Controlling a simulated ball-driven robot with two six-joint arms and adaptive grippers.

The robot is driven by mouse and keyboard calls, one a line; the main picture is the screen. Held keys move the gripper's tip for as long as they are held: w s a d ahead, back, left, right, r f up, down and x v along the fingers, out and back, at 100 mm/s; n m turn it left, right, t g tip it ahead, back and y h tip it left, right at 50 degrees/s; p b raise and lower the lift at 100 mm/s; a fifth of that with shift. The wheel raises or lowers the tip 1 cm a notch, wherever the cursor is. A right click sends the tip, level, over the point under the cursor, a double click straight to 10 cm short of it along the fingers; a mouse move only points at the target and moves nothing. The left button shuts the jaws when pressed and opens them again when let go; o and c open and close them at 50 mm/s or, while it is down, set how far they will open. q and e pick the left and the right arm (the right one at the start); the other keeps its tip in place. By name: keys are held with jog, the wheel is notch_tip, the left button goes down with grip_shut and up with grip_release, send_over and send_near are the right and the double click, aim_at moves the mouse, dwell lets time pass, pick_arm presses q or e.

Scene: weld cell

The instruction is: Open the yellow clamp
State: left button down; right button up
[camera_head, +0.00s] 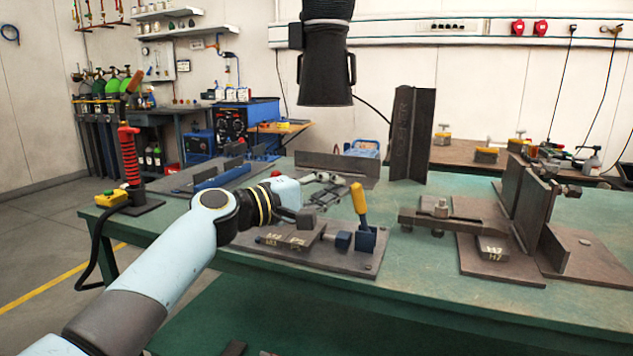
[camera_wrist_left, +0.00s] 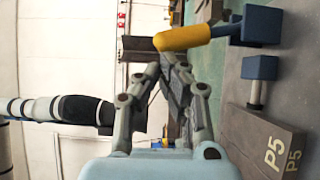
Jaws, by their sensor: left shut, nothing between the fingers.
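The yellow clamp has a yellow handle (camera_head: 359,198) standing nearly upright, leaning slightly left, on a blue body (camera_head: 366,239). It sits on a dark fixture plate (camera_head: 345,262) near the table's front edge. A blue pad (camera_head: 343,240) is between the body and a dark block (camera_head: 292,237). My left gripper (camera_head: 335,182) is shut and empty, just left of the handle top. In the left wrist view, the handle's rounded end (camera_wrist_left: 183,38) is close beyond the fingertips (camera_wrist_left: 166,62); I cannot tell whether they touch. My right gripper is not in view.
A tall dark angle plate (camera_head: 411,135) stands behind on the green table (camera_head: 455,188). Another fixture with upright plates (camera_head: 527,205) is at right. A black hood (camera_head: 325,70) hangs above. A red-sleeved post with an orange handle (camera_head: 130,150) stands at left.

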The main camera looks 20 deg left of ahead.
pick_arm(q)
jog(key=shift+s+d+r+m+g+y+p, duration=0.1)
jog(key=shift+d+r+m+g+y+p, duration=0.6)
jog(key=shift+d+p, duration=0.8)
jog(key=shift+w+d+m+g+y+p, duration=0.1)
jog(key=shift+d+m+y+p, duration=0.25)
jog(key=shift+d+m+p, duration=1.1)
jog(key=shift+s+d+r+m+g+y+p, duration=0.1)
jog(key=shift+d+r+m+g+y+p, duration=0.6)
jog(key=shift+p, duration=1.4)
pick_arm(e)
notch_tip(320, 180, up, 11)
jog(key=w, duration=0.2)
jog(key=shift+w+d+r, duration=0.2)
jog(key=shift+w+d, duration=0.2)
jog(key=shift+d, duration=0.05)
pick_arm(q)
jog(key=shift+d+f+n+t, duration=0.2)
jog(key=shift+f+n+t, duration=0.1)
jog(key=shift+f+n, duration=0.05)
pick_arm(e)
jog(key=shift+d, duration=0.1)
